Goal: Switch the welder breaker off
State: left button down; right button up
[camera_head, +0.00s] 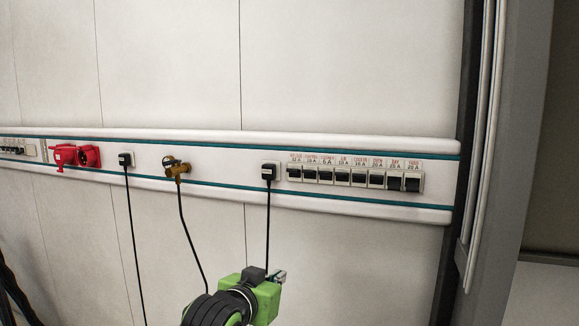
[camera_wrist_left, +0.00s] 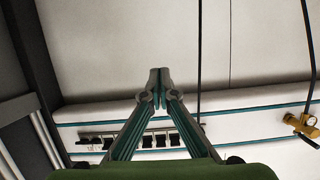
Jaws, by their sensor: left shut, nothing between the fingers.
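A row of breakers (camera_head: 356,178) sits on the white wall rail in the head view, with small red labels above. The leftmost breaker (camera_head: 294,173) has a label that seems to read welder, though the print is tiny. The toggles are black; their positions are hard to tell. My left gripper (camera_head: 279,276) is below the row, apart from it. In the left wrist view the left gripper (camera_wrist_left: 159,73) is shut and empty, its fingertips together. That view is upside down, and the fingers partly cover the breaker row (camera_wrist_left: 98,141). My right gripper is out of view.
A dark post (camera_head: 467,150) stands right of the rail. The wall above is clear.

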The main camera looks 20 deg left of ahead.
pick_arm(q)
notch_tip(320, 180, up, 26)
jog(key=w+a+t, duration=0.1)
jog(key=w+t, duration=0.1)
jog(key=t, duration=0.2)
jog(key=shift+w+f+n+t, duration=0.25)
jog(key=shift+w+n+t, duration=0.05)
jog(key=shift+w+t, duration=0.1)
jog(key=shift+a, duration=0.1)
jog(key=r+p, duration=0.2)
jog(key=p, duration=0.4)
send_over(293, 171)
jog(key=s, duration=0.1)
jog(key=shift+s+a+f, duration=0.2)
jog(key=shift+f, duration=0.05)
notch_tip(293, 171, down, 3)
jog(key=shift+w+r+p, duration=0.1)
jog(key=shift+p, duration=0.45)
jog(key=shift+s+f, duration=0.3)
jog(key=shift+f, duration=0.45)
